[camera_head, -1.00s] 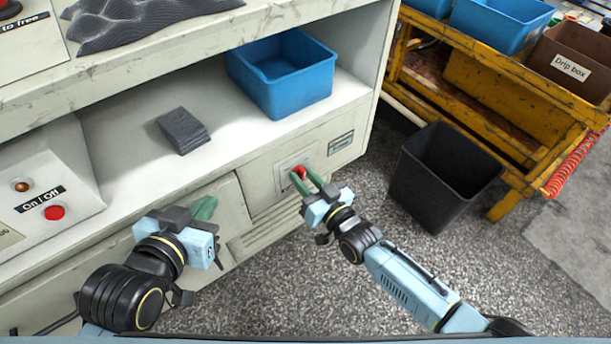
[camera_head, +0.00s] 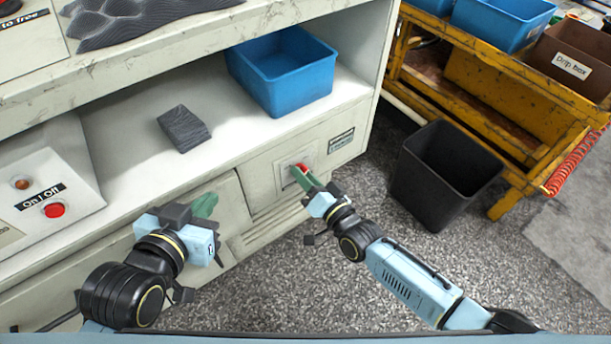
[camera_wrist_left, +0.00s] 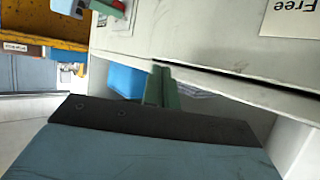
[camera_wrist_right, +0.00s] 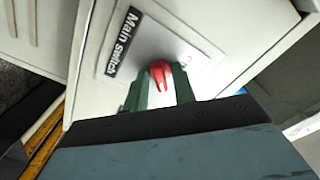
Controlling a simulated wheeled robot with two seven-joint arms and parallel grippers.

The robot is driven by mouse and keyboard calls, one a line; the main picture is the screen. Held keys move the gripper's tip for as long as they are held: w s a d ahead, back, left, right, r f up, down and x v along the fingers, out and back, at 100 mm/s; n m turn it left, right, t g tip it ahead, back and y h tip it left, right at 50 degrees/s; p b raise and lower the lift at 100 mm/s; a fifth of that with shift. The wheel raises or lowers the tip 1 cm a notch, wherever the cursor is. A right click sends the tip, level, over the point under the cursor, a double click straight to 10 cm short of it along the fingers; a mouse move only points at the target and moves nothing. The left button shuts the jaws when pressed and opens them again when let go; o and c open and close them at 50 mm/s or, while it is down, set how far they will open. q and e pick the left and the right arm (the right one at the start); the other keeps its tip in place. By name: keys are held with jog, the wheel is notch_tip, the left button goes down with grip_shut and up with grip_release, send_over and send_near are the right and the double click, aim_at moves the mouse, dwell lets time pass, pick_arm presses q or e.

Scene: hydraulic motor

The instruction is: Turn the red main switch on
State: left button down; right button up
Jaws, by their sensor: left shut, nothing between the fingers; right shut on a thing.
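The red main switch (camera_head: 301,168) is a small knob on a grey plate on the cabinet's lower front. In the right wrist view the red knob (camera_wrist_right: 160,74) sits beside a "Main switch" label (camera_wrist_right: 123,45). My right gripper (camera_head: 304,176) is at the knob, with its green fingers (camera_wrist_right: 160,92) shut on it from both sides. The gripper looks rolled in the head view, so one finger largely covers the other. My left gripper (camera_head: 206,204) is shut and empty in front of the cabinet, left of the switch. Its green fingers (camera_wrist_left: 160,86) lie together in the left wrist view.
A blue bin (camera_head: 283,75) and a dark grey block (camera_head: 184,129) stand on the shelf above. An On / Off box (camera_head: 50,190) with a red button is at the left. A black bin (camera_head: 440,180) and a yellow cart (camera_head: 480,95) stand right of my right arm.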

jog(key=shift+f, duration=0.1)
pick_arm(q)
jog(key=shift+d, duration=0.1)
pick_arm(e)
jog(key=o, duration=0.7)
jog(key=shift+s+d, duration=0.1)
jog(key=shift+s, duration=0.05)
